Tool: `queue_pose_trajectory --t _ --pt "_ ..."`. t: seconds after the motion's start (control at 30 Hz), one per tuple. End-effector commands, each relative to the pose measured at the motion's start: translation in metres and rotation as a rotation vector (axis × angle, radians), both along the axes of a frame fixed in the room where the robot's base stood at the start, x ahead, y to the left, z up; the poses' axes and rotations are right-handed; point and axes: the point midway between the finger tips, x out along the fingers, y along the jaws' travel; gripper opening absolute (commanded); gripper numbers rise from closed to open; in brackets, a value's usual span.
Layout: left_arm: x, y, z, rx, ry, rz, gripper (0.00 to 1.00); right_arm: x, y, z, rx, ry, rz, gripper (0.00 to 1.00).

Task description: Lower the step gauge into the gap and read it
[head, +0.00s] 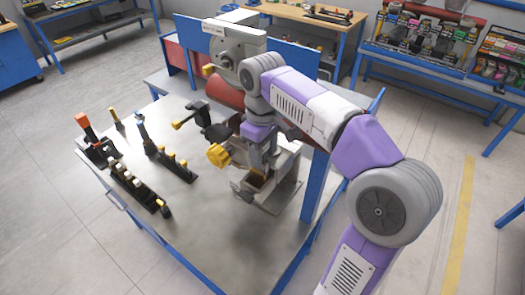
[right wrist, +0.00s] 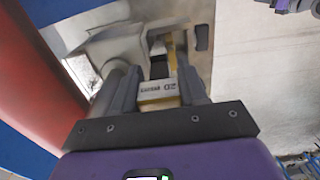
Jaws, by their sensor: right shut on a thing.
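My right gripper (head: 262,165) points down over the grey metal fixture (head: 285,190) near the table's front right. In the right wrist view its two fingers (right wrist: 158,95) are shut on the step gauge, a pale yellow block (right wrist: 160,90) with dark print that shows upside down. A narrow yellow strip extends beyond the block toward the fixture (right wrist: 112,50) and a dark slot. In the head view the fingers hide most of the gauge, and I cannot tell how deep its tip sits in the gap. My left gripper is not in view.
A yellow knob (head: 218,155) and a black handle with a yellow end (head: 190,115) stand left of the gripper. A red cylinder (head: 228,92) lies behind. Black racks of tools (head: 135,187) stand at the left of the steel table (head: 215,225). The table's front is clear.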

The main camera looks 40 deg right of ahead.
Motion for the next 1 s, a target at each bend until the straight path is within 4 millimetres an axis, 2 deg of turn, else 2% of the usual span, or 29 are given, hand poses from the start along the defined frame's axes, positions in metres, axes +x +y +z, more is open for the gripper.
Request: queue_pose_trajectory --t 1.0 --pt "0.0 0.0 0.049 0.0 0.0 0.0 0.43 0.0 0.0 0.053 0.0 -0.003 0.0 0.06"
